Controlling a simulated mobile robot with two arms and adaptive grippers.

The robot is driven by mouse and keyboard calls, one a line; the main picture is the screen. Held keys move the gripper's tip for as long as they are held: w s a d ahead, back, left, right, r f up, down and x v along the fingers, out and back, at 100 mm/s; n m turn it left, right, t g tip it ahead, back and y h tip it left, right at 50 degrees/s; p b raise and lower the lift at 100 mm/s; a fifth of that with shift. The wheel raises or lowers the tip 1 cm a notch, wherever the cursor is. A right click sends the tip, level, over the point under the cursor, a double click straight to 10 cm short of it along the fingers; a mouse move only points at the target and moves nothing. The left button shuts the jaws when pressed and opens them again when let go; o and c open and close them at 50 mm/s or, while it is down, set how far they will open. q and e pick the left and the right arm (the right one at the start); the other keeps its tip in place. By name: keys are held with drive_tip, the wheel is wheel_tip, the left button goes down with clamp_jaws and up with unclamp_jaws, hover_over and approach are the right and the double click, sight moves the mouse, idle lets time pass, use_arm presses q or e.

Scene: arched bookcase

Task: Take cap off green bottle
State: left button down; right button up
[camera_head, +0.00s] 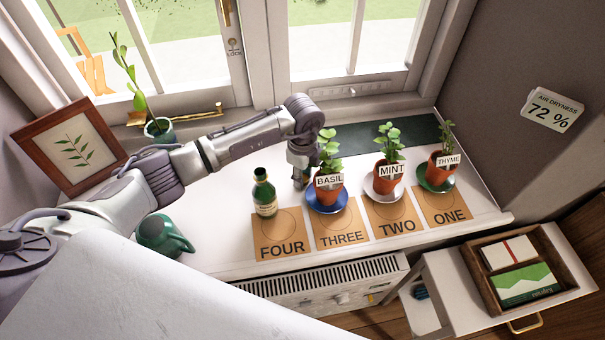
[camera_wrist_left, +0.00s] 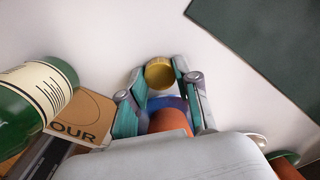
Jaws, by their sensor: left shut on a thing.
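The green bottle (camera_head: 265,196) stands upright on the white sill, on the card marked FOUR; its dark top shows no gold cap. In the left wrist view the bottle's body (camera_wrist_left: 25,105) with its cream label is at the left, and its mouth is out of view. My left gripper (camera_head: 299,182) is to the right of the bottle and apart from it, close beside the basil pot. In the wrist view its fingers (camera_wrist_left: 160,80) are shut on a round gold cap (camera_wrist_left: 159,73). The cap is hidden in the head view. My right gripper is not in view.
The basil pot (camera_head: 328,193) on a blue saucer is close to the gripper. Mint (camera_head: 388,178) and thyme (camera_head: 441,170) pots stand further right. A green watering can (camera_head: 162,236) and a framed picture (camera_head: 70,148) are at the left. Bare sill lies behind the bottle.

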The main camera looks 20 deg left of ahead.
use_arm(q)
drive_tip(key=shift+f, duration=0.1)
drive_tip(key=c, duration=0.8)
unclamp_jaws()
drive_tip(key=shift+r, duration=0.25)
drive_tip(key=shift+w+r, duration=0.1)
drive_tip(key=shift+r, duration=0.3)
wheel_tip(320, 180, up, 11)
